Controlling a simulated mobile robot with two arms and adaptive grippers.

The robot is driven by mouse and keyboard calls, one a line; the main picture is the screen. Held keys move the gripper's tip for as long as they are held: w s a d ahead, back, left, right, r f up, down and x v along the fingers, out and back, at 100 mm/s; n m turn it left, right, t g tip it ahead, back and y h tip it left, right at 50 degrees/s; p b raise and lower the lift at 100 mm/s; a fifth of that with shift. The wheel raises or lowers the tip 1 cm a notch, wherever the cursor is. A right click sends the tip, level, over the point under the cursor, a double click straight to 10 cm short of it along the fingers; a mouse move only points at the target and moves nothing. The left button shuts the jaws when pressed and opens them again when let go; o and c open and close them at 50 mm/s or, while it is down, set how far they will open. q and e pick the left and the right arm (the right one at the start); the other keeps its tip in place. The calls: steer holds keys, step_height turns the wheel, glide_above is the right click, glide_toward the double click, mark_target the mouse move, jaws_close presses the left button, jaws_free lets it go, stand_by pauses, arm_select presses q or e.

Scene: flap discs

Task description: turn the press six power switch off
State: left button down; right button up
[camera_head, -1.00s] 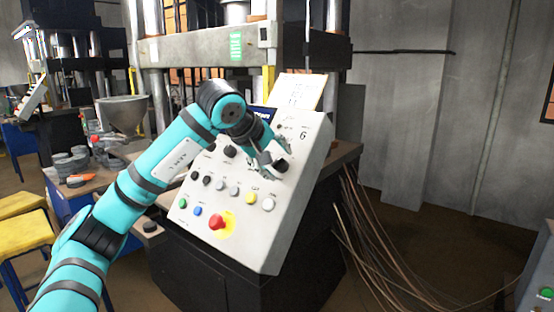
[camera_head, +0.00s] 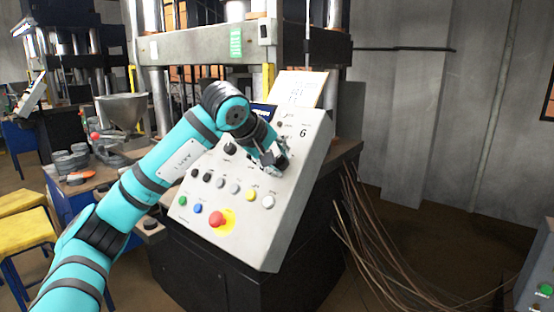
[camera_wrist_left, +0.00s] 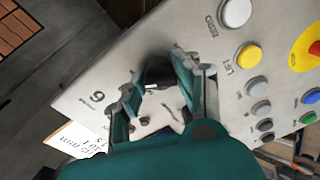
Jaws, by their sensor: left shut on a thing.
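The sloped grey control panel (camera_head: 252,235) with the number 6 (camera_head: 303,132) stands on a dark cabinet in the head view. Its black rotary knob (camera_wrist_left: 158,69) near the number 6 shows between my fingers in the left wrist view. My left gripper (camera_head: 275,161) is at the panel's upper right, shut on this knob; it also shows in the left wrist view (camera_wrist_left: 157,78). The gripper mostly hides the knob in the head view. I cannot read the knob's label or its setting. My right gripper is not in view.
Another black knob (camera_head: 230,149) sits left of my gripper. Below are a yellow button (camera_head: 251,195), a white button (camera_head: 268,202) and a red emergency button (camera_head: 217,218). A paper sheet (camera_head: 300,88) stands behind the panel. Loose cables (camera_head: 365,240) hang at the right.

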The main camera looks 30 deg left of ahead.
arm_select(q)
steer(key=n, duration=0.5)
steer(key=shift+n+p, duration=0.3)
steer(key=shift+p, duration=0.1)
steer(key=n, duration=0.6)
steer(key=shift+a+h, duration=0.1)
steer(key=shift+h, duration=0.3)
steer(key=c, duration=0.9)
jaws_free()
steer(key=shift+c, duration=0.2)
steer(key=v, duration=1.2)
steer(key=shift+w+r, duration=0.1)
